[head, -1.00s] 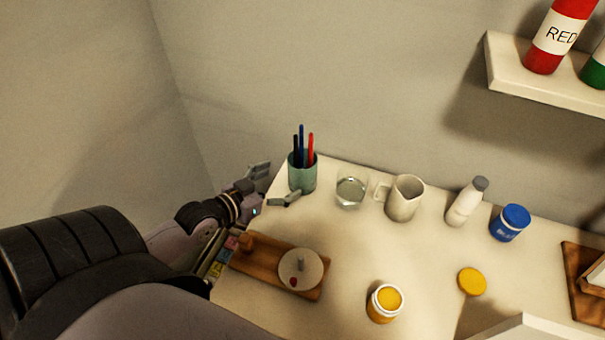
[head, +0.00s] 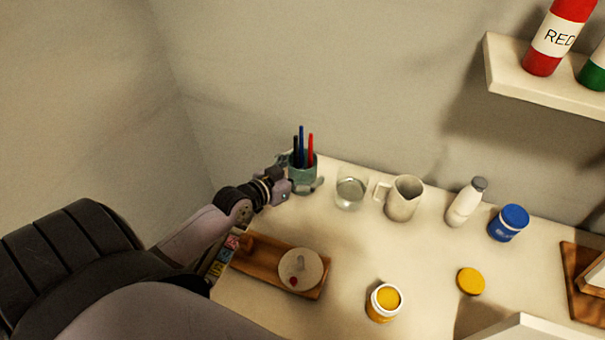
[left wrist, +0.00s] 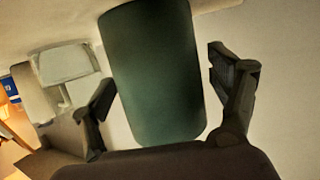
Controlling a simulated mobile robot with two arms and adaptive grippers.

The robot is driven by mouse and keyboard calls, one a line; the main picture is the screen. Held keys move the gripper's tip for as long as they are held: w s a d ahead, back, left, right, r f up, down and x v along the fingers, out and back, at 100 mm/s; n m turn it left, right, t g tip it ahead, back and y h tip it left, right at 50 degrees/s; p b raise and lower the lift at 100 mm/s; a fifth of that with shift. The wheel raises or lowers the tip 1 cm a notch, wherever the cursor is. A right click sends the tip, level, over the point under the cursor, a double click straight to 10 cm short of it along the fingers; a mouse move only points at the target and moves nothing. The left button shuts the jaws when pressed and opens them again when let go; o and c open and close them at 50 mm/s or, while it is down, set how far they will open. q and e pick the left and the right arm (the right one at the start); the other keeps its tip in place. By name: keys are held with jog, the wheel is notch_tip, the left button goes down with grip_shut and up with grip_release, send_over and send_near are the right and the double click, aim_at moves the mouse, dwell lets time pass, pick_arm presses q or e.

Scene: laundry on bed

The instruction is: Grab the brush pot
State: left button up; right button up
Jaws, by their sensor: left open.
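The brush pot (head: 304,177) is a green cup holding dark, blue and red brushes, upright at the back left of the table in the head view. My left gripper (head: 298,176) is at the pot, partly hiding its lower left side. In the left wrist view the dark green pot (left wrist: 155,75) stands between the two fingers of the open left gripper (left wrist: 170,92). A gap shows between each finger and the pot's side. My right gripper is not in view.
A clear glass (head: 350,192) and a white pitcher (head: 404,199) stand right of the pot. A wooden board (head: 262,268) with a round white piece lies in front. A white bottle (head: 466,203), a blue jar (head: 509,223) and a yellow jar (head: 384,303) stand farther right.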

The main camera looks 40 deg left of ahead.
pick_arm(q)
jog(key=c, duration=1.2)
jog(key=shift+c, duration=0.3)
jog(key=shift+r, duration=0.1)
